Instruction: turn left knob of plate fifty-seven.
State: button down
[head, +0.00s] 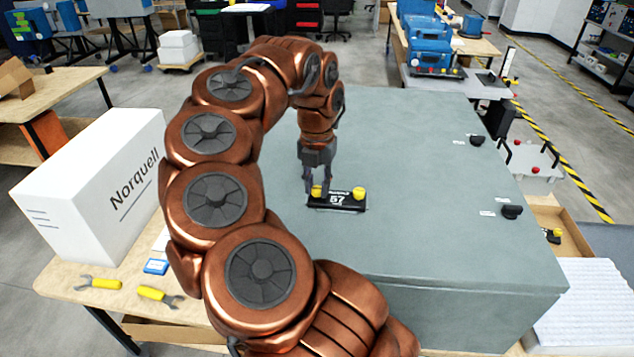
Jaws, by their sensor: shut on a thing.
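Plate fifty-seven (337,203) is a small black plate with a white "57" on top of the large grey cabinet (420,240). Its left knob (317,191) is yellow and partly hidden by my gripper. Its right knob (359,193) is yellow and stands free. My gripper (316,190) comes down from above and is shut on the left knob. The knob's exact turn angle is too small to tell.
Black knobs (511,212) sit at the cabinet's right side. A white box marked Norquell (100,185) stands on the wooden table at the left. The cabinet top around the plate is clear.

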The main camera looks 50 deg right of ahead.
aim_at(318, 188)
jog(key=shift+r, duration=0.1)
jog(key=c, duration=0.9)
grip_release()
jog(key=shift+c, duration=0.2)
jog(key=shift+d+r, duration=0.1)
jog(key=shift+r, duration=3.6)
